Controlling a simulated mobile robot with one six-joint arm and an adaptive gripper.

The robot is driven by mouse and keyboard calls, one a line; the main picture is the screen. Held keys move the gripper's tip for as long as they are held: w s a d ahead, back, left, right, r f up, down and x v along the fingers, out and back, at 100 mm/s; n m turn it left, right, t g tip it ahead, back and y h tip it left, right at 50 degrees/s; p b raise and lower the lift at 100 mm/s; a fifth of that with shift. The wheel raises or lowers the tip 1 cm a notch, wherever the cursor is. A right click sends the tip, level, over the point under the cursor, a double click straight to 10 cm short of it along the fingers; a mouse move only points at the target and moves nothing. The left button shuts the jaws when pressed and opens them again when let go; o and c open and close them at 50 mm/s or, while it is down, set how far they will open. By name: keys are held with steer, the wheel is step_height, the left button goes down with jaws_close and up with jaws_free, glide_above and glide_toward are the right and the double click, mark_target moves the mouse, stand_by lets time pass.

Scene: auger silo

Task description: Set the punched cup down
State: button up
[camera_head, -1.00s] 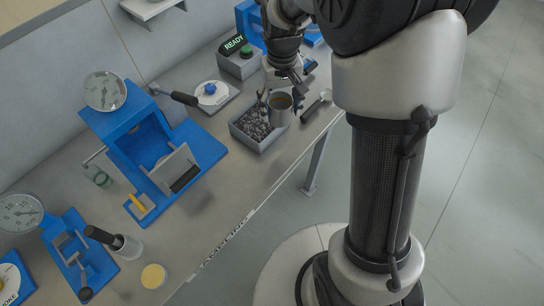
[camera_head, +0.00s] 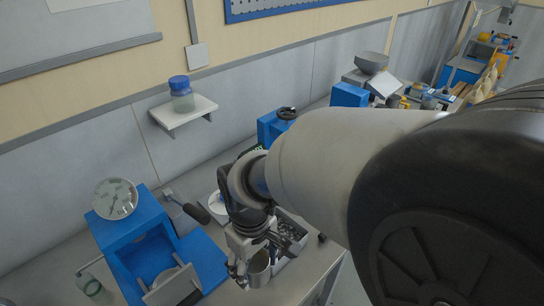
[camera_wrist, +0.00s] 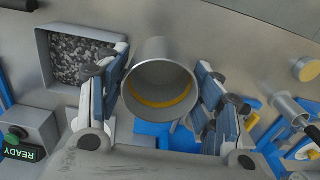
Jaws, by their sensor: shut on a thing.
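The punched cup is a grey metal cup (camera_head: 259,270), held between the fingers of my gripper (camera_head: 251,256) over the bench. In the wrist view my gripper (camera_wrist: 165,92) is shut on the cup (camera_wrist: 165,55), with a blue-padded finger on each side of its wall. I look into its round mouth; a yellow crescent shows low inside and no gravel shows. The cup is beside the gravel tray (camera_wrist: 43,65), not over it. I cannot tell how far its underside is above the bench.
A blue press (camera_head: 140,235) with a round dial stands left of the cup. A READY box (camera_wrist: 30,135) is near the tray. In the wrist view the bench (camera_wrist: 215,35) is bare beyond the cup. A wall shelf (camera_head: 185,115) holds a blue-lidded jar.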

step_height(320, 180, down, 14)
steer(key=b, duration=0.4)
steer(key=o, duration=0.6)
steer(key=shift+f+b, duration=0.15)
steer(key=shift+b, duration=0.2)
steer(key=shift+o, duration=1.2)
